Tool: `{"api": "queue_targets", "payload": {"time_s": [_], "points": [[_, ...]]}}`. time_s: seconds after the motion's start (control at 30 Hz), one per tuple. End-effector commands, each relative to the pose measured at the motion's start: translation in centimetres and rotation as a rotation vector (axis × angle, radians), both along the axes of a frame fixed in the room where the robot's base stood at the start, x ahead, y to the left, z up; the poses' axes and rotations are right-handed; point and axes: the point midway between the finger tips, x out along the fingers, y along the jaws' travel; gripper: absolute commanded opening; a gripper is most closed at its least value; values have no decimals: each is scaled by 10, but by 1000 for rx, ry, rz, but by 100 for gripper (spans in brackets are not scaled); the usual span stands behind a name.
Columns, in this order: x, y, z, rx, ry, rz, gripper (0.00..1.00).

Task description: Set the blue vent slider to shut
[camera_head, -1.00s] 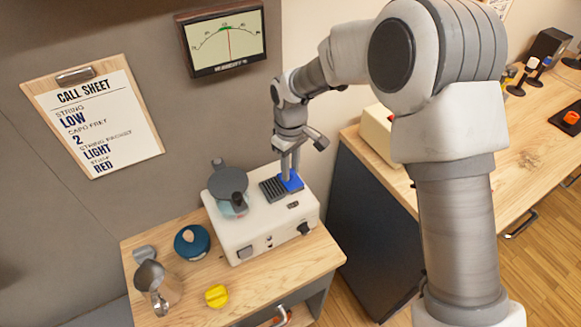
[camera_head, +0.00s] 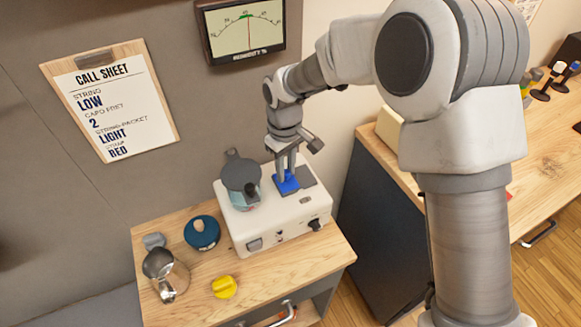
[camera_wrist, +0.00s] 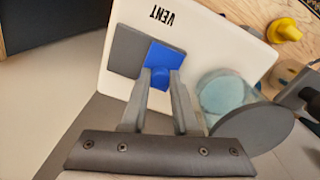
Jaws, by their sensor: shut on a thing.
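The blue vent slider (camera_head: 287,184) lies on top of a white box (camera_head: 280,220), at the left part of a grey vent plate (camera_head: 307,175). No open slats show in the head view. My gripper (camera_head: 286,170) points down at the slider.
A round grey lid on a pale blue-green jar (camera_head: 241,176) stands close left of the slider. A dark blue round container (camera_head: 202,234), a metal jug (camera_head: 160,264) and a yellow knob (camera_head: 224,287) are on the wooden cabinet. A meter (camera_head: 243,33) hangs above.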

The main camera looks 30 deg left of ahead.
Motion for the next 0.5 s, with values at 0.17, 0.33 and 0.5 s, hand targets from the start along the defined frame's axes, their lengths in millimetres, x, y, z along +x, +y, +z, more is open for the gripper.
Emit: {"api": "queue_targets", "payload": {"time_s": [0.17, 0.33, 0.5], "points": [[-4, 4, 1, 7, 4, 4, 48], [-3, 3, 1, 5, 4, 3, 58], [-2, 2, 1, 3, 3, 2, 58]]}}
